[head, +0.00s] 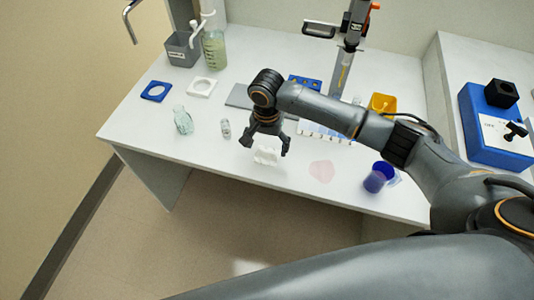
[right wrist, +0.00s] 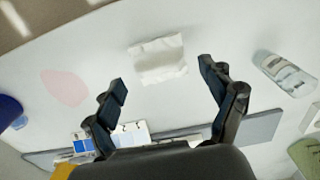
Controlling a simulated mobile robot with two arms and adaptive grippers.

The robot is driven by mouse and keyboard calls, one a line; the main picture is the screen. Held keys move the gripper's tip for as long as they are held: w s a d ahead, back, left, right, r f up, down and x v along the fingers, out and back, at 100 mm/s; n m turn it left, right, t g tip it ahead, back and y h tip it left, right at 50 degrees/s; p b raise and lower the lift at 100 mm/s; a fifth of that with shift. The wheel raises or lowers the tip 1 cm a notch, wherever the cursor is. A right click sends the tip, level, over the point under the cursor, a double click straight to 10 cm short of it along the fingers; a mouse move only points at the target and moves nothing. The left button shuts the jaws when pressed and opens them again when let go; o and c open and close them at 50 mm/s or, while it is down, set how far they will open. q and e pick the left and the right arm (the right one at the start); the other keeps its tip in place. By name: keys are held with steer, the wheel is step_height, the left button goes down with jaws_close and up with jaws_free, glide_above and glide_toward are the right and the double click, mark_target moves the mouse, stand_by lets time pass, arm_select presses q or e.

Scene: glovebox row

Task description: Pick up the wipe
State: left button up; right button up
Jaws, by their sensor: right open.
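The wipe (head: 266,156) is a small white folded sheet lying on the white table near its front edge. In the right wrist view the wipe (right wrist: 158,60) lies flat just beyond the fingertips, roughly between their lines. My right gripper (head: 265,145) is open and empty, pointing down just above and behind the wipe. Its two fingers (right wrist: 162,72) are spread apart in the right wrist view, and the wipe is uncovered there. I cannot tell whether the fingertips touch the table. My left gripper is not in view.
A grey flat plate (head: 240,96) lies behind. The table's front edge is close to the wipe.

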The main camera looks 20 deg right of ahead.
steer(key=shift+f, duration=0.95)
steer(key=shift+c, duration=0.2)
steer(key=c, duration=0.8)
steer(key=shift+r, duration=0.1)
